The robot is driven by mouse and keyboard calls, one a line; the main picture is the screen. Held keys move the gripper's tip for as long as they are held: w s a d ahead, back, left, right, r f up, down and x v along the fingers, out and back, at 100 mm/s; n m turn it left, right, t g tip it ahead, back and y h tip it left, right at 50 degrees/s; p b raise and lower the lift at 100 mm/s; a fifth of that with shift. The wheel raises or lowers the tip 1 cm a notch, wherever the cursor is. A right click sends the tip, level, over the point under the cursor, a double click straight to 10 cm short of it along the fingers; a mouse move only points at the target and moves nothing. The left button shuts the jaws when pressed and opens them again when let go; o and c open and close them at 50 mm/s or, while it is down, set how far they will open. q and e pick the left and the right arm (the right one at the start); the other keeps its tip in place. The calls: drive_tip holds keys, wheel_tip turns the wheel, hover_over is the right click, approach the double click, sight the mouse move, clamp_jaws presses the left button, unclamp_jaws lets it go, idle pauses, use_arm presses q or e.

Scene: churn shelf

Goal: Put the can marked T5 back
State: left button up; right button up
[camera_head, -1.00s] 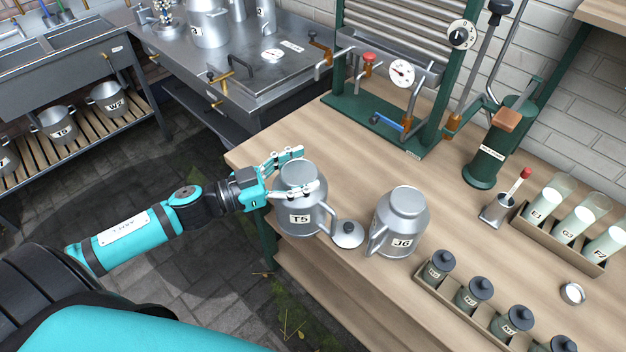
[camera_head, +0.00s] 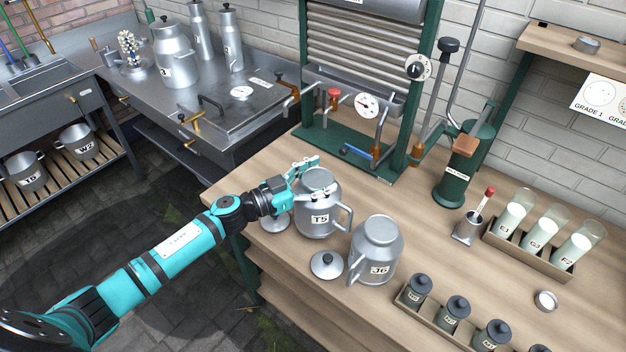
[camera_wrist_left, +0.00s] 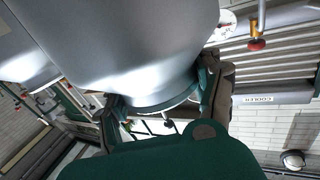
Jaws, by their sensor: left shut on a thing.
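The can marked T5 (camera_head: 320,221) is a grey metal can with a side handle, near the left end of the wooden bench. My left gripper (camera_head: 306,180) is shut around its upper part, and the can looks upright. I cannot tell whether its base touches the bench. In the left wrist view the can's grey body (camera_wrist_left: 130,45) fills the upper middle, between the fingers (camera_wrist_left: 165,105). A lid with a dark knob (camera_head: 327,265) lies in front of it. The similar can marked J6 (camera_head: 375,252) stands to its right. My right gripper is out of view.
A small metal piece (camera_head: 275,221) shows left of T5, partly hidden. The green-framed cooler (camera_head: 352,140) stands behind. A rack of dark-lidded jars (camera_head: 457,310) is at front right, and a tube rack (camera_head: 525,252) further back.

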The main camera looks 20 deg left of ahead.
use_arm(q)
wheel_tip(320, 180, down, 3)
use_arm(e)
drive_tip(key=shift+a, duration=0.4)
use_arm(q)
drive_tip(key=shift+f, duration=0.1)
drive_tip(key=o, duration=1.3)
drive_tip(key=shift+f, duration=0.25)
drive_tip(key=o, duration=0.5)
drive_tip(key=shift+s, duration=0.15)
drive_tip(key=shift+c, duration=0.2)
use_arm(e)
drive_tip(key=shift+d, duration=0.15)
use_arm(q)
drive_tip(key=shift+r, duration=0.15)
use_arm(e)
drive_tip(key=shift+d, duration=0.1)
use_arm(q)
drive_tip(key=b+v, duration=0.2)
drive_tip(key=v, duration=1)
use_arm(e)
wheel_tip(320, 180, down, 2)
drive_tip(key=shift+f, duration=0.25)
